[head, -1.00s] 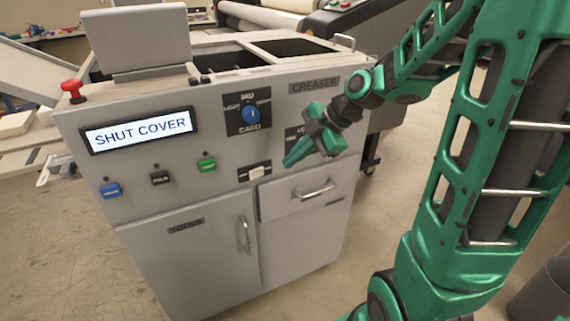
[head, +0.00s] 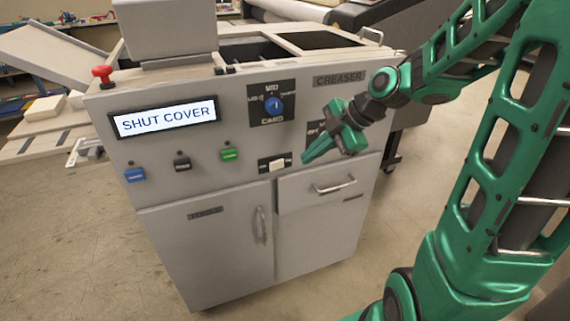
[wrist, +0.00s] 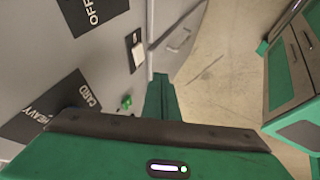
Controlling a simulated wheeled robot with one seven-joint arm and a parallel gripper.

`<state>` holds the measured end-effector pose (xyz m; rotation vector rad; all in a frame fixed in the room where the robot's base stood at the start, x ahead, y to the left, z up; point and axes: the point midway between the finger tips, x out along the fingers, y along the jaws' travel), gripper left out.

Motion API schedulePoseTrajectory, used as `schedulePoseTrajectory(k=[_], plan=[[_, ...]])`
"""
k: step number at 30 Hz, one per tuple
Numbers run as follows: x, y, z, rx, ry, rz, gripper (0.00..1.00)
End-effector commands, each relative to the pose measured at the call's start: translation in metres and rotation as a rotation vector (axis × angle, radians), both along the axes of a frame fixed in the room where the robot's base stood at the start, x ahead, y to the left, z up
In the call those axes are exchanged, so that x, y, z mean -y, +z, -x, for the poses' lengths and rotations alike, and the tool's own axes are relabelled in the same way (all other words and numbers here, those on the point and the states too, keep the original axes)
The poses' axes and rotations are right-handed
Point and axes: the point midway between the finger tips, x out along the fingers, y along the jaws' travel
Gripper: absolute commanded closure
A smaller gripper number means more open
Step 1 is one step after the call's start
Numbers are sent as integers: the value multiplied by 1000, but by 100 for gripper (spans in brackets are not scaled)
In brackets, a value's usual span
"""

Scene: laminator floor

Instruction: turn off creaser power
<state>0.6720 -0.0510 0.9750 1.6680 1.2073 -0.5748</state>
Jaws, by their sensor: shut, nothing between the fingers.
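The creaser (head: 235,190) is a grey cabinet with a lit display (head: 165,117) reading "SHUT COVER". A pale rocker switch (head: 277,163) on a dark plate sits low on its front; it also shows in the wrist view (wrist: 136,52). A black plate (head: 314,128) right of the dial is partly hidden behind my gripper. A plate reading "OFF" (wrist: 92,10) is cut off at the top of the wrist view. My gripper (head: 307,158) is shut and empty, its tip just right of the rocker switch. I cannot tell whether it touches the panel.
A blue dial (head: 273,104), a green button (head: 229,154), a black button (head: 182,161) and a blue button (head: 134,173) are on the front. A red mushroom button (head: 103,75) stands at the top left. A drawer handle (head: 335,187) sticks out below my gripper.

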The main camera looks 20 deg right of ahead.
Motion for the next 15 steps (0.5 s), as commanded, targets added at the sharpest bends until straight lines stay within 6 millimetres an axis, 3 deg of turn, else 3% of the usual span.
schedulePoseTrajectory(k=[5, 15], plan=[[-6, -12, -5, -3, 1, -1, 100], [-35, -61, -29, -5, 4, -2, 100]])
